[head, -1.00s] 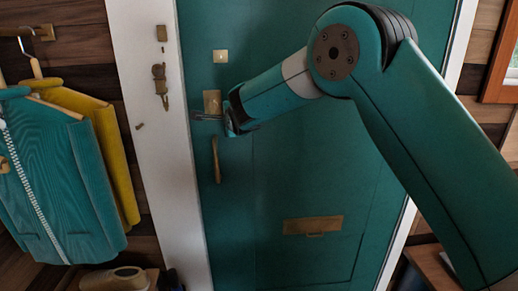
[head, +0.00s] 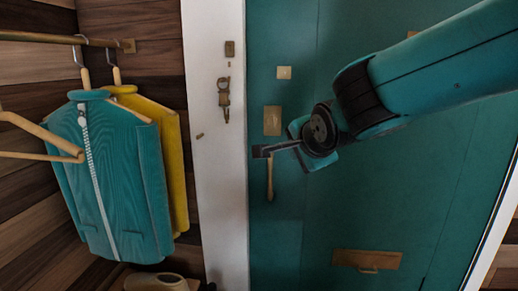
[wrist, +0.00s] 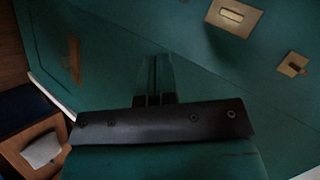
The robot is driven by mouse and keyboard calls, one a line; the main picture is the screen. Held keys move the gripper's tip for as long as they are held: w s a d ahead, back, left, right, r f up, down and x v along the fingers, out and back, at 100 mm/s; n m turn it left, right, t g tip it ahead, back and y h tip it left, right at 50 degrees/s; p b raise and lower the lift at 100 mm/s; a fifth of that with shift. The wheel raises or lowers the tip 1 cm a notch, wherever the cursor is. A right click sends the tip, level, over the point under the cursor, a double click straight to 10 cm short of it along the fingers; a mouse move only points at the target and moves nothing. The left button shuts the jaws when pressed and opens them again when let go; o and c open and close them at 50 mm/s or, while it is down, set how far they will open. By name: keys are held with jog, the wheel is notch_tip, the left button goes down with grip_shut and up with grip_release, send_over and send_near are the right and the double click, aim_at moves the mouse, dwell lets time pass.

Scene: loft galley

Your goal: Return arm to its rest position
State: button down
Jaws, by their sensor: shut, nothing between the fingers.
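My gripper (head: 262,152) is at the end of my teal arm, in front of the teal door (head: 325,210) in the head view. Its fingers point left, by the lower edge of a brass plate (head: 272,120) and the top of the brass door handle (head: 270,180). I cannot tell from the head view how far they are from the door. In the wrist view the fingers (wrist: 155,78) lie side by side, shut, with nothing between them.
A white door frame (head: 215,170) holds a brass chain lock (head: 224,92). A teal jacket (head: 110,180) and a yellow garment (head: 176,150) hang on a rail (head: 45,38) at left. A brass letter slot (head: 366,259) is low on the door.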

jog(key=s+d+n+g+y+p, duration=0.1)
jog(key=s+n+g, duration=0.4)
jog(key=s+n, duration=0.5)
jog(key=s+d+r+n+g+y+p, duration=0.1)
jog(key=s+n+g+p, duration=0.5)
jog(key=s, duration=1.4)
jog(key=d+n, duration=0.1)
jog(key=n, duration=0.3)
jog(key=shift+s+d+r+p, duration=0.25)
jog(key=shift+s+d+p, duration=0.05)
jog(key=shift+s+d, duration=0.1)
